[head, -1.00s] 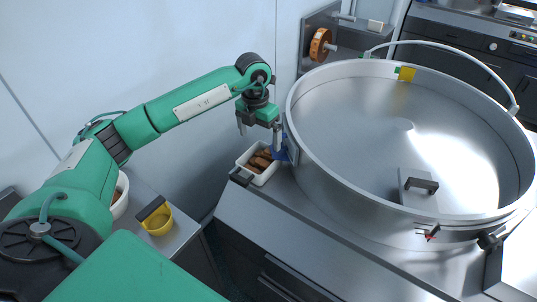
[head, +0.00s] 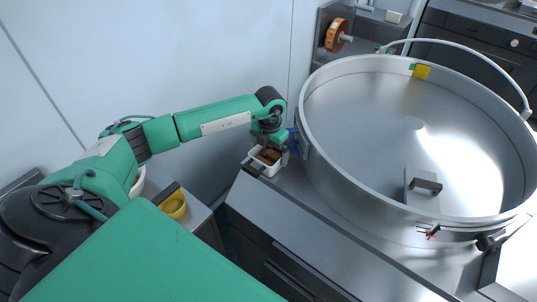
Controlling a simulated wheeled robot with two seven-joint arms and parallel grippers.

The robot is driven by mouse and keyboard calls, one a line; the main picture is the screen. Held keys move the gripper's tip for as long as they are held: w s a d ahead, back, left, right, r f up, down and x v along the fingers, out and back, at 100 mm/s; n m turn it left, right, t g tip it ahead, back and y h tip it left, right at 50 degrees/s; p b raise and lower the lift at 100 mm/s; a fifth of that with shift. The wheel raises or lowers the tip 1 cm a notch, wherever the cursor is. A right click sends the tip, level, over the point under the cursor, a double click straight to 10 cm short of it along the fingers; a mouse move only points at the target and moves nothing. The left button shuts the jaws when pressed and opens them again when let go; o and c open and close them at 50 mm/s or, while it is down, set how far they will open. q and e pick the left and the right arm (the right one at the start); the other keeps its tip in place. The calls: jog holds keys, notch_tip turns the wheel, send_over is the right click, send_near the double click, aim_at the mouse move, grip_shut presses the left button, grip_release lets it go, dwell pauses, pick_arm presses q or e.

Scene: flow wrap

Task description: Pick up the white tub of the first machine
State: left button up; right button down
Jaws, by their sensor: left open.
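The white tub (head: 266,168) stands on the grey metal counter, left of the big round steel bowl. It holds brown pieces, partly hidden by my gripper. My left gripper (head: 269,149) comes down from above at the tub, with its fingers at or just over the tub's upper part. It is open. I cannot tell whether the fingers touch the tub. My right gripper is not in view.
A yellow cup (head: 173,205) and another white container (head: 138,182) are at the left. A wall is behind.

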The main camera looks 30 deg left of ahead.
pick_arm(q)
jog(key=shift+f, duration=0.95)
jog(key=c, duration=0.8)
jog(key=shift+c, duration=0.7)
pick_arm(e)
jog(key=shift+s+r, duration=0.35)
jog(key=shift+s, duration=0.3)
